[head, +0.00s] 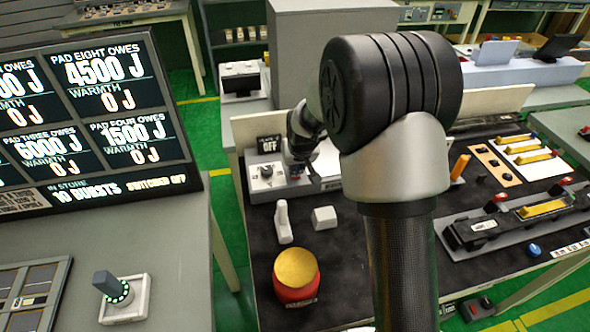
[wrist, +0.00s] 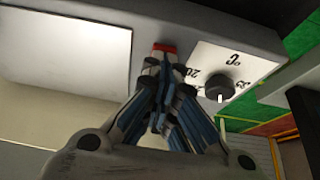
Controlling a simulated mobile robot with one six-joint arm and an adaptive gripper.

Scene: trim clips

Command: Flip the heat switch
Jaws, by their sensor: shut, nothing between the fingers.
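A pale control box (head: 262,191) stands on the dark bench behind my arm in the head view. A small sign reading OFF (head: 268,144) stands behind it. In the wrist view the box (wrist: 115,25) carries a small red switch (wrist: 165,47) and a black dial (wrist: 219,88) with a °C scale. My gripper (wrist: 158,62) is shut and empty. Its fingertips are right at the red switch, overlapping its lower edge; I cannot tell whether they touch. In the head view my gripper (head: 297,165) is over the box's right part, and the switch is hidden.
A red and yellow button (head: 296,275) and a white lever (head: 283,222) are on the bench in front of the box. A display screen (head: 95,115) stands at left, with a knob (head: 116,289) below it. More panels (head: 515,224) are at right.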

